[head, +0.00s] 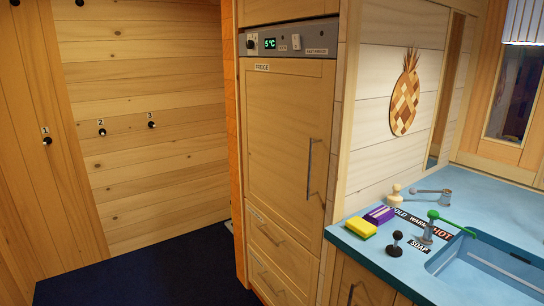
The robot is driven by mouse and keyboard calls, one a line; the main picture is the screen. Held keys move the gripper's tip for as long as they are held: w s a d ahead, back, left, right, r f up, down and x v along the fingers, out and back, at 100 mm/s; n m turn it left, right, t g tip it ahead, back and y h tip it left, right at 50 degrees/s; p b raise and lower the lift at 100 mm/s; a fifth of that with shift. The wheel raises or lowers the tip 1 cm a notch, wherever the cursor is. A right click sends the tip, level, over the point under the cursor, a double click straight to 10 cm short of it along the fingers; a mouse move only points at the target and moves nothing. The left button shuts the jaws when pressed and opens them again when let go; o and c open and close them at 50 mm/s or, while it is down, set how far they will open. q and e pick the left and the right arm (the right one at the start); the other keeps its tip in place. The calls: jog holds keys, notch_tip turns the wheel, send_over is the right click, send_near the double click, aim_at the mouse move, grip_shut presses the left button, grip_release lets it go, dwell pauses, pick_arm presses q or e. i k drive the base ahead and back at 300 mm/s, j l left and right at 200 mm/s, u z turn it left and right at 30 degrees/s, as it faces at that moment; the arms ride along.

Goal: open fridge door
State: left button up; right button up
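The fridge door (285,135) is a tall wooden panel labelled "FRIDGE", in the middle of the head view. It is closed and flush with its cabinet. Its slim metal handle (309,168) is upright near the door's right edge. Above the door is a grey control panel (290,39) with a green 5°C display and a switch. Neither of my grippers is in view.
Two drawers (268,237) sit below the fridge. At right, a blue counter (365,247) holds a sink (490,262), taps, a yellow sponge (362,229) and a purple box (380,214). The dark blue floor (150,278) at left is clear. Numbered hooks (102,132) line the wooden wall.

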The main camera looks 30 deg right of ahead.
aim_at(287, 104)
jog(key=z, duration=0.65)
jog(key=i+l+z, duration=0.2)
jog(key=z, duration=0.15)
jog(key=i+l+z, duration=0.1)
jog(key=i+z, duration=0.25)
jog(key=i+l+z, duration=0.1)
jog(key=z, duration=0.3)
jog(key=i+j, duration=0.05)
